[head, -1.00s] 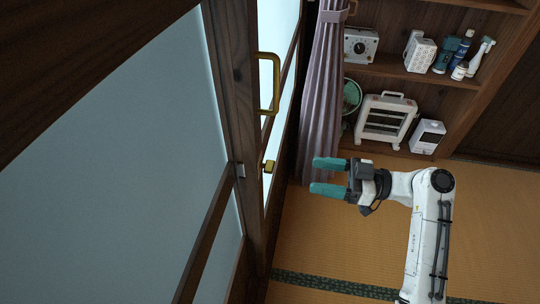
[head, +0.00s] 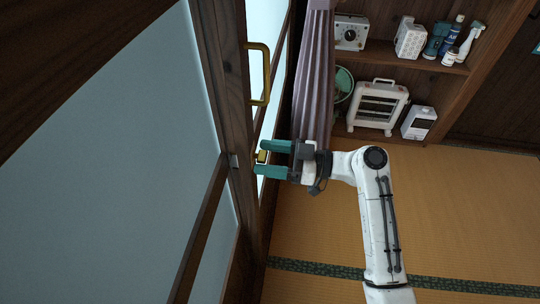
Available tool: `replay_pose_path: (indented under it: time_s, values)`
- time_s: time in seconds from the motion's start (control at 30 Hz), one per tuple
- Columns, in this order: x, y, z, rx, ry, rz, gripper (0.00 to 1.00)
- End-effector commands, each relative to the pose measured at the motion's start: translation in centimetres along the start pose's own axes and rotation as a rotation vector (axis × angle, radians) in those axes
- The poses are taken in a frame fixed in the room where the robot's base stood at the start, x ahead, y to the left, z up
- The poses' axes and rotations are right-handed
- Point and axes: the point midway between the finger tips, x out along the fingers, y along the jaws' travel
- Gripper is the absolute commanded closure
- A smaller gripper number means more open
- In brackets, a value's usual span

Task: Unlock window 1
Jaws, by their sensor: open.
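Window 1 (head: 110,150) fills the left side of the head view, with frosted panes in a dark wooden frame. A brass handle (head: 268,75) is fixed on its frame. Below the handle is a small brass lock knob (head: 261,157), with a grey metal plate (head: 234,161) on the frame to its left. My gripper (head: 257,158) is open, its two teal fingers pointing left. The fingertips are above and below the knob in the picture, and the knob shows between them. I cannot tell whether they touch it.
A purple curtain (head: 315,75) hangs just right of the window, close behind my gripper. Shelves at the back hold a heater (head: 377,105), a white box-shaped device (head: 419,122) and several bottles. The tatami floor (head: 455,215) on the right is clear.

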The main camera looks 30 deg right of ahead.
Motion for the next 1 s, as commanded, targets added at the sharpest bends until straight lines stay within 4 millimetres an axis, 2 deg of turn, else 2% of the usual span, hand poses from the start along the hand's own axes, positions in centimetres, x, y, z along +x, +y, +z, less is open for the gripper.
replay_pose_path:
  time_s: [0.13, 0.7, 1.0]
  values:
    - [-0.01, 0.00, 0.01, 0.000, 0.000, 0.000, 0.35]
    - [-0.05, -0.01, 0.02, 0.001, 0.000, 0.000, 0.90]
    - [-0.05, -0.01, -0.03, 0.036, -0.001, 0.000, 0.90]
